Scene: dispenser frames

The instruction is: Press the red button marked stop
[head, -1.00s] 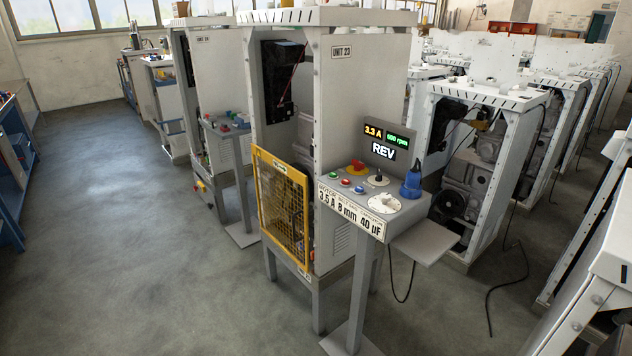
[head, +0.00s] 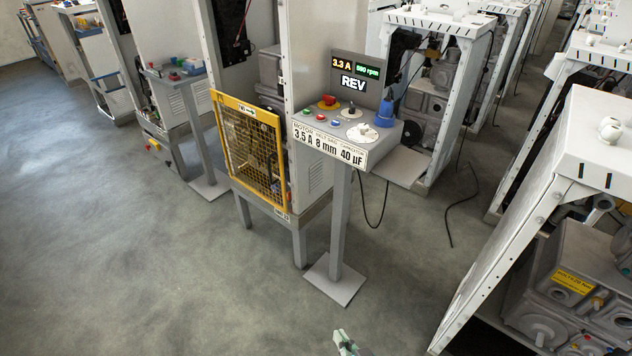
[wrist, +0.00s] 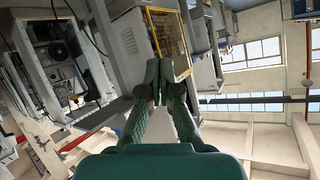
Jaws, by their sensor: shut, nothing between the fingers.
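The control panel (head: 376,143) stands on a post in front of the machine. It has a small red button (head: 320,117) between a green button (head: 307,111) and a blue button (head: 335,122). Behind these is a red mushroom button (head: 327,101) on a yellow base. Labels beside the buttons are too small to read. My gripper (head: 344,340) shows at the bottom edge of the head view, low and well short of the panel. In the wrist view my gripper (wrist: 160,68) has its two fingers together and empty, touching nothing. The buttons cannot be made out there.
The panel display (head: 359,80) reads 3.3 A, 590 rpm and REV. A yellow mesh guard (head: 249,148) is left of the post. A white machine frame (head: 500,260) stands close at the right. A black cable (head: 449,213) lies on the floor. Floor at front left is clear.

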